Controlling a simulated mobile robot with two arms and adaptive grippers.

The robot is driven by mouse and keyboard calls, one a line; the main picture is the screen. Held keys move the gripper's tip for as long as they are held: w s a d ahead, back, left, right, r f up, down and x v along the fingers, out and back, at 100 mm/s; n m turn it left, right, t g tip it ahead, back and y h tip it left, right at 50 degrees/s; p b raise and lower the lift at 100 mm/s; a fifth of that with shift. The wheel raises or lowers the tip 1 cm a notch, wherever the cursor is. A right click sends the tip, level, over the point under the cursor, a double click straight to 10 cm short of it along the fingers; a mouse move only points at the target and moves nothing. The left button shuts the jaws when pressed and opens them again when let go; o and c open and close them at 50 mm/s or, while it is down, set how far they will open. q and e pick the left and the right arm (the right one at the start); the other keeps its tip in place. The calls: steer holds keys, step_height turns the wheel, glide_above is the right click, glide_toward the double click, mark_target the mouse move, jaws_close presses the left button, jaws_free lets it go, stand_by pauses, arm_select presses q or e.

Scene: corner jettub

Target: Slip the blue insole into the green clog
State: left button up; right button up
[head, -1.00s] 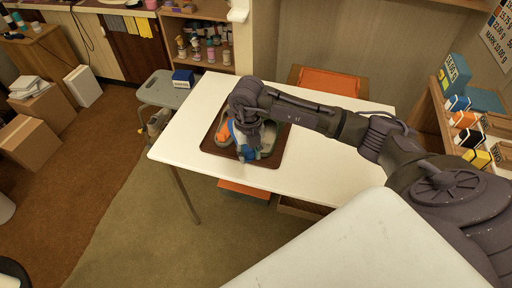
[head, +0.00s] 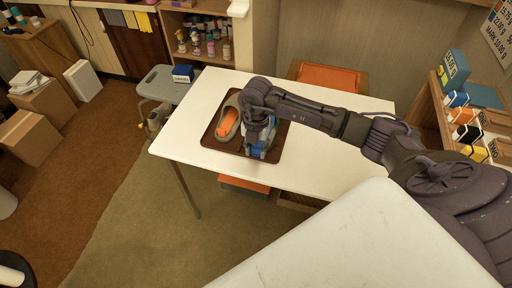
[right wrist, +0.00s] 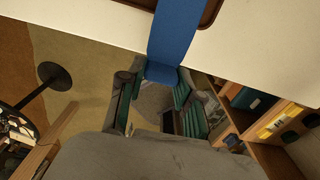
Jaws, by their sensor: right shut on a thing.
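My right gripper (head: 258,146) is over the right part of the brown tray (head: 212,145) on the white table. It is shut on the blue insole (head: 271,136); in the right wrist view the insole (right wrist: 172,38) sticks out from between the fingertips (right wrist: 162,76). An olive-grey clog (head: 226,123) with an orange inside lies on the tray, left of the gripper. The gripper and insole hide what lies under them, so I cannot tell whether the insole touches or enters a second clog there. My left gripper is out of view.
The white table (head: 320,155) is bare right of the tray. A grey stool (head: 160,88) with a blue box (head: 183,73) stands at its far left corner. An orange-seated chair (head: 328,77) is behind it. A shelf with coloured boxes (head: 467,134) is at right.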

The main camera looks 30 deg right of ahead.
steer(key=shift+f+b, duration=2.4)
steer(key=shift+f, duration=1.1)
steer(key=shift+w+d+f+b, duration=0.1)
steer(key=shift+w+d+b, duration=1.3)
steer(key=shift+w+d, duration=0.35)
steer(key=shift+w+d+f+b, duration=0.1)
steer(key=shift+w+d+b, duration=1.35)
steer(key=shift+d, duration=0.5)
steer(key=shift+w+r, duration=0.1)
steer(key=o, duration=1)
steer(key=shift+r, duration=0.1)
step_height(320, 180, up, 12)
steer(key=shift+f, duration=0.1)
